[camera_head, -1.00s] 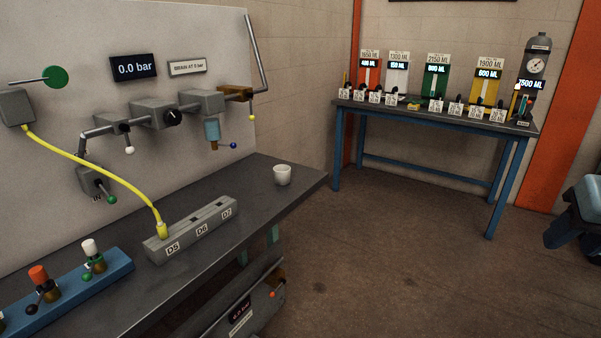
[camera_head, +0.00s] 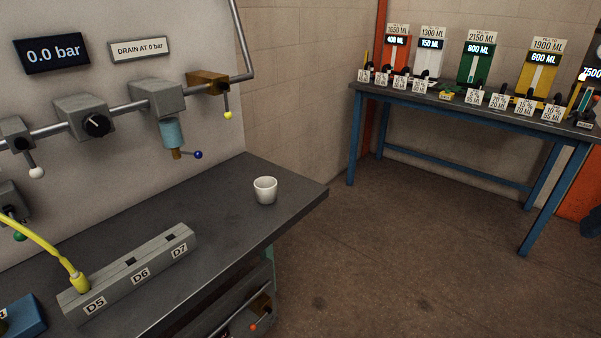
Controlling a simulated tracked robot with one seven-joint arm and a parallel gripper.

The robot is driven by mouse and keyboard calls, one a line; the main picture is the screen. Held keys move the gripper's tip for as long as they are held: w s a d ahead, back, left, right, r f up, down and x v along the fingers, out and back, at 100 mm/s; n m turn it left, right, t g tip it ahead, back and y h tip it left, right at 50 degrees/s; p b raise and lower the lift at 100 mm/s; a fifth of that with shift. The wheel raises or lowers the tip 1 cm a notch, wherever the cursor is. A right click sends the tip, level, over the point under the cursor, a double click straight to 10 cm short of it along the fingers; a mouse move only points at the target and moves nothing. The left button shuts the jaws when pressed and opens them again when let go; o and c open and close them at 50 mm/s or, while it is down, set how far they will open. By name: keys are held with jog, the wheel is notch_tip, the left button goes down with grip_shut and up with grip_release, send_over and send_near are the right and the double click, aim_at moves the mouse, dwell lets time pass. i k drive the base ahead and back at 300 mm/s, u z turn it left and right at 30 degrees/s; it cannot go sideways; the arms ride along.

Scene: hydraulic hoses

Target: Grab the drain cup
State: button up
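A small white cup (camera_head: 265,191), which looks like the drain cup, stands upright on the dark bench top (camera_head: 222,207) near its right end. Its open top faces up. Its inside is mostly hidden. It stands apart from the light-blue bowl (camera_head: 172,133) with a brown outlet, which hangs under the pipe to its upper left. My gripper is not in view, and nothing is touching the cup.
A grey block (camera_head: 128,270) marked D5, D6, D7 lies left of the cup, with a yellow hose (camera_head: 42,243) in D5. A blue-legged table (camera_head: 470,114) with several coloured containers stands at the back right. The floor (camera_head: 390,260) between is clear.

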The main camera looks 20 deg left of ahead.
aim_at(265, 187)
jog(key=z, duration=0.05)
jog(key=i, duration=1.5)
jog(key=u, duration=1.45)
jog(key=k, duration=0.8)
jog(key=u, duration=0.2)
jog(key=i, duration=0.85)
jog(key=z, duration=0.1)
